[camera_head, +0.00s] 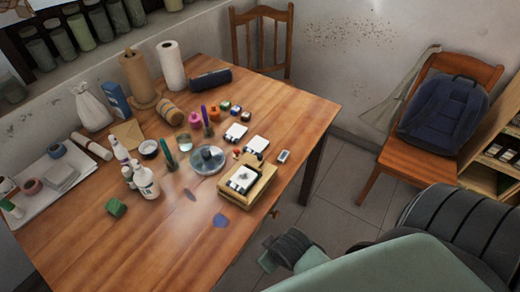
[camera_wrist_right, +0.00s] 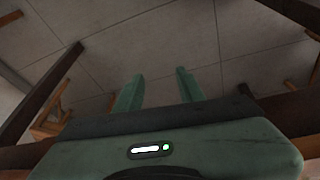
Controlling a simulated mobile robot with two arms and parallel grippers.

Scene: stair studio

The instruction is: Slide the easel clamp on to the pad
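On the table's right side in the head view, a small white pad (camera_head: 243,179) with a dark edge and a dark mark lies on a light wooden block (camera_head: 262,186). A small wooden piece (camera_head: 250,160) shows at the block's far edge; I cannot tell whether it is the easel clamp. My right gripper (camera_head: 269,252) is off the table's right edge, low over the floor and apart from the block. In the right wrist view its two green fingers (camera_wrist_right: 160,76) are spread with only floor between them. My left gripper is out of view.
A chair with a blue backpack (camera_head: 445,110) and a shelf (camera_head: 492,150) stand right.

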